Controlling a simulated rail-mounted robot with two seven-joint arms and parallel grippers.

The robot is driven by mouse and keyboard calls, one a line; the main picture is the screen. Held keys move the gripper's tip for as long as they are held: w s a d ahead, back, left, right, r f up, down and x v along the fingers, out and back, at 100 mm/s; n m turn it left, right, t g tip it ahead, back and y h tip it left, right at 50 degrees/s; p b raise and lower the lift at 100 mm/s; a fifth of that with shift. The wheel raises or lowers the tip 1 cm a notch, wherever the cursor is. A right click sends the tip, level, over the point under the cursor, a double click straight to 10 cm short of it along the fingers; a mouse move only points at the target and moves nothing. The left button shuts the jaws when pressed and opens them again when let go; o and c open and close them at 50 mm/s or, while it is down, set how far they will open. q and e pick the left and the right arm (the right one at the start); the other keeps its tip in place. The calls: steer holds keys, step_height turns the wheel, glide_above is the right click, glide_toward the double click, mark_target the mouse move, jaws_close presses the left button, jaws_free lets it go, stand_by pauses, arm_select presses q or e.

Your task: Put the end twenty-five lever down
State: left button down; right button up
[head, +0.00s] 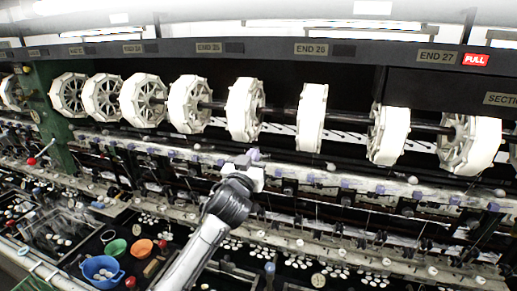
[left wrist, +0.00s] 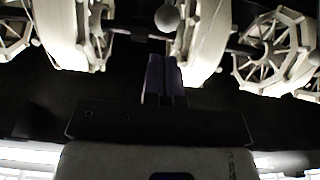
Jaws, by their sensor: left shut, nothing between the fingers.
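The END 25 sign (head: 208,47) is on the dark beam above the reels. My left gripper (head: 254,154) is in front of the rail below and to the right of this sign, shut and empty. In the left wrist view its purple fingers (left wrist: 163,78) are together. A grey ball knob (left wrist: 167,18) shows just beyond the fingertips, apart from them in the picture; its depth gap is unclear. In the head view my gripper hides that part of the rail, so the lever's position there cannot be told. My right gripper is not in view.
White reels (head: 245,109) stand in a row behind the rail. Other grey ball knobs (head: 330,166) line the rail. A red ball knob (head: 32,161) is at the far left. Blue (head: 101,270), green and orange bowls are at the lower left. A red FULL sign (head: 476,60) is by END 27.

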arm_select(q)
steer(key=x, duration=0.4)
steer(key=shift+w+r, duration=0.1)
steer(key=shift+w, duration=0.1)
steer(key=shift+w+d, duration=0.15)
steer(key=shift+w, duration=0.2)
steer(key=shift+r, duration=0.1)
steer(key=shift+f+b, duration=0.45)
steer(key=shift+f, duration=0.15)
steer(key=shift+s+f+b, duration=0.3)
steer(key=shift+f+b, duration=0.15)
steer(key=shift+f, duration=0.55)
